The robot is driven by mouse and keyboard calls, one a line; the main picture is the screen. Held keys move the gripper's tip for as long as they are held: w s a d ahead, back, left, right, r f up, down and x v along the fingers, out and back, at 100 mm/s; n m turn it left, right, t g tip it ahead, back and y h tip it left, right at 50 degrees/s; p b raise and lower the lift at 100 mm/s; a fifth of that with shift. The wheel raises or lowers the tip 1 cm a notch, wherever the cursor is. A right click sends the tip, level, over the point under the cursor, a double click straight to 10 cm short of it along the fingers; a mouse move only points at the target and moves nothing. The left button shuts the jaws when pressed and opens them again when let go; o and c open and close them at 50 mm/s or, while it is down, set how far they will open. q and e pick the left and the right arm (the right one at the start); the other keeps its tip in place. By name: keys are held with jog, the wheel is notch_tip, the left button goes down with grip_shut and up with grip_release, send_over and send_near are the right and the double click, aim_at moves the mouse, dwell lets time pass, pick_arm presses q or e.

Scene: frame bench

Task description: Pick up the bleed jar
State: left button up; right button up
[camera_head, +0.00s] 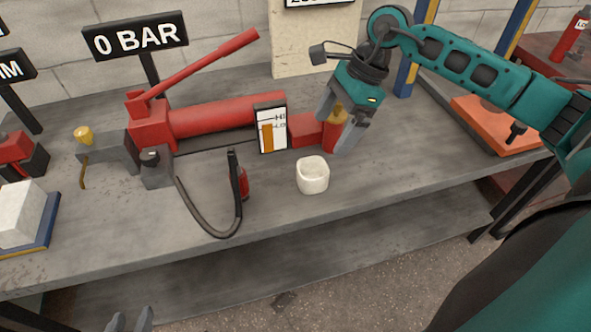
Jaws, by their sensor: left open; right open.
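The bleed jar appears to be the small white open-topped cup (312,177) standing upright on the grey bench, near its front edge. My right gripper (340,128) is above and behind the jar, pointing down, with its fingers apart. A brass-coloured part (340,115) at the red pump's right end shows between these fingers; I cannot tell whether they touch it. My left gripper (130,320) shows only its grey fingertips at the bottom edge, apart and empty, well away from the jar.
A red hand pump (212,121) with a raised lever lies behind the jar, with a level gauge (271,129) in front of it. A black hose (210,228) loops left of the jar. A white block (22,214) sits far left. Bench right of the jar is clear.

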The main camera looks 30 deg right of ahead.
send_over(309, 174)
jog(key=s, duration=0.2)
jog(key=f, duration=0.4)
jog(key=d+f, duration=0.1)
jog(key=f, duration=0.1)
jog(key=shift+f, duration=0.4)
jog(key=x, duration=0.3)
jog(key=b+x, duration=0.1)
jog(key=x, duration=0.1)
jog(key=shift+s+a, duration=0.3)
jog(key=c, duration=1.1)
